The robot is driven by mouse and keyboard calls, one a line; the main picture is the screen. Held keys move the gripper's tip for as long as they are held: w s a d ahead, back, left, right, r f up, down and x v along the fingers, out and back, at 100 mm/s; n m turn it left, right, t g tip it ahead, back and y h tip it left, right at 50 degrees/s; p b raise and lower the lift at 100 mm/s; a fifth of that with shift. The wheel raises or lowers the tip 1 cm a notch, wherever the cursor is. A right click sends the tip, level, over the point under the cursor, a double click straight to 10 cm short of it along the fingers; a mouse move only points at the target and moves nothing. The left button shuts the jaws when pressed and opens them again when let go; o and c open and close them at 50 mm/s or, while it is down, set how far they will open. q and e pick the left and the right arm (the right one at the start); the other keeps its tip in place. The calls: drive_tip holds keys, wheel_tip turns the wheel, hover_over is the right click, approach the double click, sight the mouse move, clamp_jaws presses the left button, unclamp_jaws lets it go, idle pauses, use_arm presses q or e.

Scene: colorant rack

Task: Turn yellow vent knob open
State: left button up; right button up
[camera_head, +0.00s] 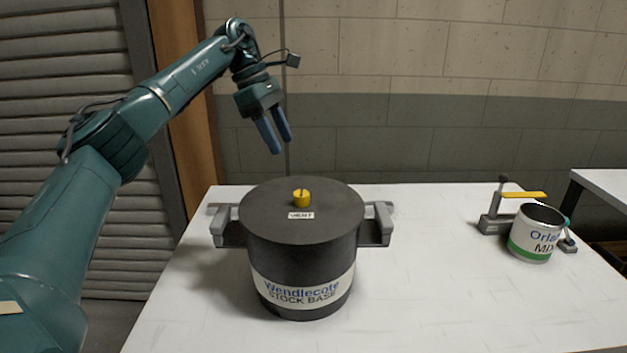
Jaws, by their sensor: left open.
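A yellow vent knob (301,198) stands on the lid of a large black pot (262,250), just behind a small white VENT label (301,215). The pot has two grey side handles and a label reading "Wendlecote STOCK BASE". It stands upright on the white table (420,290). My left gripper (280,145) is open and empty. It hangs in the air above and a little left of the knob, fingers pointing down, clear of the lid. My right gripper is out of view.
A white and green can (534,235) stands at the right of the table, by a grey clamp-like fixture (495,222) with a yellow bar (524,194). The table between pot and can is clear. A block wall rises behind, and another table (604,181) is at far right.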

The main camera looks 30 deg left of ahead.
use_arm(q)
approach(301, 193)
drive_tip(key=f, duration=0.1)
drive_tip(key=x, duration=0.6)
drive_tip(key=shift+d+f, duration=0.1)
drive_tip(key=shift+d, duration=0.1)
drive_tip(key=shift+w+d+f, duration=0.1)
drive_tip(key=shift+d+f, duration=0.15)
drive_tip(key=shift+f, duration=0.45)
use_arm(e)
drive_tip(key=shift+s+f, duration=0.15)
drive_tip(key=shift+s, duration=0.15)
use_arm(q)
drive_tip(key=shift+c, duration=0.2)
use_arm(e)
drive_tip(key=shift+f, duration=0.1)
use_arm(q)
drive_tip(key=c, duration=0.9)
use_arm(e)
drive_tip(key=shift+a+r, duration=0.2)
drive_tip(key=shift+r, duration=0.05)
